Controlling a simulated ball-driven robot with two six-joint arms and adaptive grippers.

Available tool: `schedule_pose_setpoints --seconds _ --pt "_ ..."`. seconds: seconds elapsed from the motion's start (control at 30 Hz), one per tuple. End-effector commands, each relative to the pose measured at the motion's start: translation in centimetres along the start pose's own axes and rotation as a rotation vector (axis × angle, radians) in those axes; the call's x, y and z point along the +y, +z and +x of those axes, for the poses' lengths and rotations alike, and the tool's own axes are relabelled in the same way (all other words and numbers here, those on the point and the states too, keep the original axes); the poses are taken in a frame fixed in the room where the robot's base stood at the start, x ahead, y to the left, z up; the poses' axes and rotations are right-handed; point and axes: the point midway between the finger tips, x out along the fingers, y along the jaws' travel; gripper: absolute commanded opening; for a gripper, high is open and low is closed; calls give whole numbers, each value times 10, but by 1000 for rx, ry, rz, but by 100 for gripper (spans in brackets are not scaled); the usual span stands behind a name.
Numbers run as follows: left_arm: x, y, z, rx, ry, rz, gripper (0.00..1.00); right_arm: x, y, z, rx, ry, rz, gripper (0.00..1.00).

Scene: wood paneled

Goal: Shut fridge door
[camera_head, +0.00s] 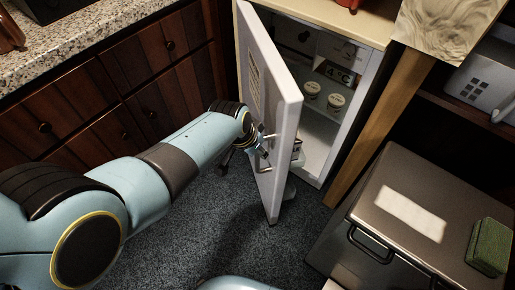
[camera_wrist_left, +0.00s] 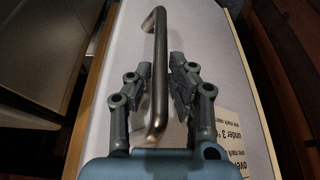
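The fridge door (camera_head: 262,90) is a pale grey-white panel that stands ajar, swung out from the small fridge (camera_head: 340,50). My left gripper (camera_head: 258,158) is at the outer face of the door, at about its lower middle. In the left wrist view the dark metal door handle (camera_wrist_left: 157,75) runs between the two fingers of my left gripper (camera_wrist_left: 153,78). The fingers are apart, with a gap on each side of the handle, so the gripper is open. Whether a finger touches the handle is unclear. My right gripper is not in view.
Two small white tubs (camera_head: 336,101) stand on a shelf inside the fridge. Wooden drawers (camera_head: 150,95) line the left. A dark metal cabinet (camera_head: 385,215) with a green sponge-like block (camera_head: 490,247) stands at the lower right. Grey carpet (camera_head: 215,225) is clear below the door.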

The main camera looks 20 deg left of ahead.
Motion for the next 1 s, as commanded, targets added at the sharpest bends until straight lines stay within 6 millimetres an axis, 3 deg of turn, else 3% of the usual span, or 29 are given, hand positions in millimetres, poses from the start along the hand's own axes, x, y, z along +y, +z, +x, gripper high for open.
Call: schedule_pose_setpoints --seconds 0.13,0.57,1.0 --pt "0 0 0 0 0 0 38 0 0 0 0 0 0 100" --pt "0 -1 -9 2 0 0 38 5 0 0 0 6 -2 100" --pt "0 0 -84 2 -1 0 38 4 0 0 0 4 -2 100"
